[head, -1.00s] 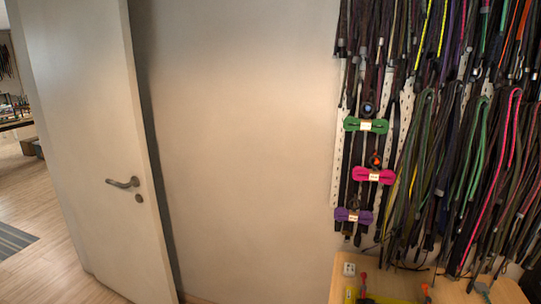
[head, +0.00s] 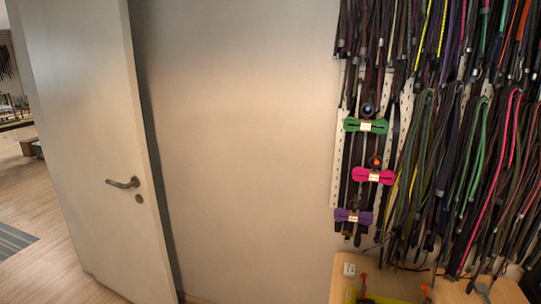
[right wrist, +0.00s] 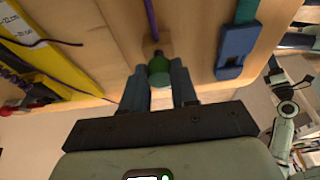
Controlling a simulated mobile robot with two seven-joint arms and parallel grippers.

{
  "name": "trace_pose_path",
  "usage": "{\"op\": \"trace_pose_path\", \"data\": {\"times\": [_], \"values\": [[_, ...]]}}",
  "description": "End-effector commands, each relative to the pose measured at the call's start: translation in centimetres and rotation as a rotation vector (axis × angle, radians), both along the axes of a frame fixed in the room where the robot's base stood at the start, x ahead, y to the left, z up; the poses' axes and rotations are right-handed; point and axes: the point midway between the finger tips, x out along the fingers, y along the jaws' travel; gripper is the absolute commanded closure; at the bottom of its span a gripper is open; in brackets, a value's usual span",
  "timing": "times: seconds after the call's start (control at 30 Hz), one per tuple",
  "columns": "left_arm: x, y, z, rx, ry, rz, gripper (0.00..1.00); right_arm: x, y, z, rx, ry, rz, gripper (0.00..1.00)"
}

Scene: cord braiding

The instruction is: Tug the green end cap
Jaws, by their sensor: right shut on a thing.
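The green end cap (right wrist: 158,64) is a small rounded piece in the middle of the right wrist view, at the edge of a wooden tabletop (right wrist: 190,25). A purple cord (right wrist: 151,18) runs to it from the top, through a small brown piece (right wrist: 150,46). My right gripper (right wrist: 158,78) has its two dark fingers on either side of the cap and is shut on it. The fingers hide the cap's sides. My left gripper is not in view. Neither gripper shows in the head view.
A blue clip on a green strap (right wrist: 235,48) lies right of the cap. A yellow ruler-like strip (right wrist: 45,70) and a red piece (right wrist: 8,108) lie left. In the head view, cords and bundles (head: 372,176) hang on the wall above the table corner (head: 345,262); a door (head: 85,130) stands left.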

Motion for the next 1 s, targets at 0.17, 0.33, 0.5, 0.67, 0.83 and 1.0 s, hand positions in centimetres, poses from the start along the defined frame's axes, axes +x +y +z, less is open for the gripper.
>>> {"op": "trace_pose_path", "data": {"times": [0.17,0.33,0.5,0.67,0.83,1.0], "values": [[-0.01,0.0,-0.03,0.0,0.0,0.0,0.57,-0.06,0.0,-0.21,0.0,0.003,0.001,0.99],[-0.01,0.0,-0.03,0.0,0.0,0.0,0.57,-0.08,0.01,-0.23,0.0,0.004,0.0,0.42],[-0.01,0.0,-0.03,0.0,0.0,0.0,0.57,-0.06,0.0,-0.2,0.0,0.003,0.0,0.42],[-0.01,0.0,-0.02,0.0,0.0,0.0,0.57,-0.05,0.0,-0.18,0.0,0.002,0.001,0.25],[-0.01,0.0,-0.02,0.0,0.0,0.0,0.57,-0.04,0.0,-0.16,0.001,0.002,0.001,0.25],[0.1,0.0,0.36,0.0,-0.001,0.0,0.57,-0.06,-0.13,0.36,-0.001,0.001,-0.001,0.25]]}}
